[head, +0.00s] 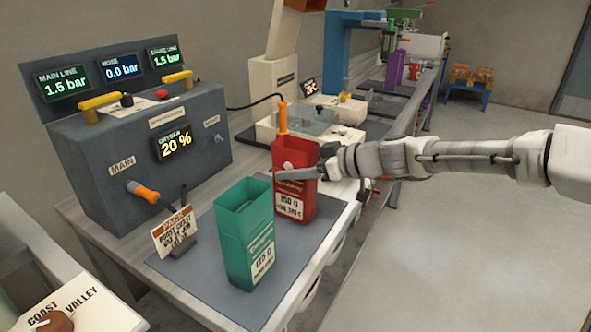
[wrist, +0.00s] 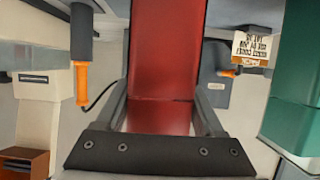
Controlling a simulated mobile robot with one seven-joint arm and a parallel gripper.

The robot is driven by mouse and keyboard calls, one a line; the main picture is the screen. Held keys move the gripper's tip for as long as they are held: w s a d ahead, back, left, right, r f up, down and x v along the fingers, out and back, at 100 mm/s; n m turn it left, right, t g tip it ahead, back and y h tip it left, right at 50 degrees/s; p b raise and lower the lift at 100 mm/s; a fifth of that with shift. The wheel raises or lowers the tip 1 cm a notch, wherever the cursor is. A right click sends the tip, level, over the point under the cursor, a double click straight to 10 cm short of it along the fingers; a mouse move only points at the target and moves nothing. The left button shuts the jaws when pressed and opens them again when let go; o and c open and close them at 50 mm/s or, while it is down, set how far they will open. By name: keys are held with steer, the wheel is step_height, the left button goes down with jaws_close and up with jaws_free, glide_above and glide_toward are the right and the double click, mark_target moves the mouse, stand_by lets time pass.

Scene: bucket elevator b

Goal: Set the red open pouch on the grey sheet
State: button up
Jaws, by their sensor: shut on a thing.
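The red open pouch (head: 292,153) stands upright at the far right end of the grey sheet (head: 190,273), behind the green pouch. I cannot tell whether its base touches the sheet. My gripper (head: 298,173) reaches in from the right and is shut on the red pouch, with a finger across its front. In the wrist view the red pouch (wrist: 165,60) fills the middle, between my two fingers (wrist: 162,112). The green open pouch (head: 247,232) stands on the sheet nearer the camera, apart from the red one; it also shows in the wrist view (wrist: 297,110).
A dark control box (head: 95,150) with gauges and an orange-handled plug (head: 147,193) stands at the left. A small sign (head: 174,234) stands on the sheet's left part. A machine (head: 310,118) and an orange-handled tool (head: 282,118) are behind the red pouch. Open floor lies right.

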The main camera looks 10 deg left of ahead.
steer(key=shift+f, duration=0.1)
steer(key=o, duration=1)
steer(key=shift+r, duration=0.3)
steer(key=p+v, duration=0.2)
steer(key=v, duration=1)
steer(key=shift+f+p, duration=0.15)
steer(key=shift+p, duration=0.15)
